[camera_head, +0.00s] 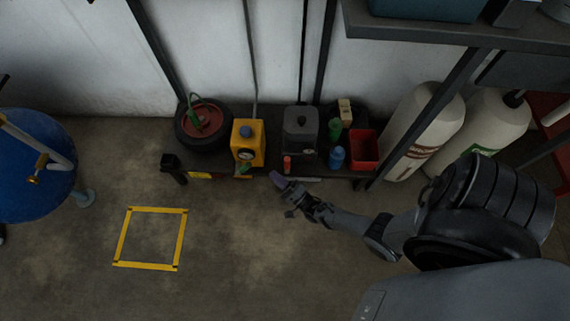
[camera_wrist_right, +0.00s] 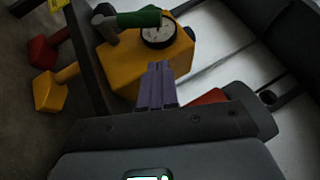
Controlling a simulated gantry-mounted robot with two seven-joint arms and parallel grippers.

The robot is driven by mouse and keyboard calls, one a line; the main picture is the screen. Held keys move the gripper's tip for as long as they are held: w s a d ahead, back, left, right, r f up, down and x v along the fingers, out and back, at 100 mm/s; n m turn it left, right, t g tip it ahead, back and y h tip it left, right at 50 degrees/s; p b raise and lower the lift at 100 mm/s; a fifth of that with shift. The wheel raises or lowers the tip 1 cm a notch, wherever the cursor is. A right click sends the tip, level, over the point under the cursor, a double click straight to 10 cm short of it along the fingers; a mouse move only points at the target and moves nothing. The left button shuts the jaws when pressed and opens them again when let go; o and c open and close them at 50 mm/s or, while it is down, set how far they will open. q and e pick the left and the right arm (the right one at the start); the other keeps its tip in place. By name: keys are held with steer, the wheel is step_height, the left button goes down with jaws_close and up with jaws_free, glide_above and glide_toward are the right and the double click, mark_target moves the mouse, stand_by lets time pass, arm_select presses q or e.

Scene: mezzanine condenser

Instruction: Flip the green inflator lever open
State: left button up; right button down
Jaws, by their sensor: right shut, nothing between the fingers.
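The yellow inflator (camera_head: 248,142) stands on the low shelf in the head view, with a round gauge on its front and a blue-grey cap on top. A small bit of green shows low on its front, which I take as the green lever (camera_head: 244,168). In the right wrist view the inflator (camera_wrist_right: 125,70) fills the upper middle. The green lever (camera_wrist_right: 138,18) lies beside the gauge (camera_wrist_right: 158,36), with a grey pivot at its left end. My right gripper (camera_head: 277,179) is shut and empty, in front of the shelf and right of the inflator. Its purple fingers (camera_wrist_right: 157,82) overlap the inflator in the wrist view; contact is unclear.
On the shelf are a tire (camera_head: 202,125), a dark grey canister (camera_head: 300,132), a red bin (camera_head: 364,148) and a blue bottle (camera_head: 337,157). White cylinders (camera_head: 425,120) stand to the right, a blue tank (camera_head: 35,160) to the left. The floor around the yellow square (camera_head: 150,210) is clear.

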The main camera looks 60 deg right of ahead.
mark_target(243, 169)
arm_select(q)
steer(key=shift+d+f+b, duration=0.25)
steer(key=shift+f+b, duration=0.35)
steer(key=shift+f, duration=0.2)
arm_select(e)
steer(key=w+a+r, duration=0.1)
steer(key=w+r, duration=0.1)
steer(key=w, duration=0.4)
steer(key=shift+a+r, duration=0.25)
steer(key=shift+r, duration=0.1)
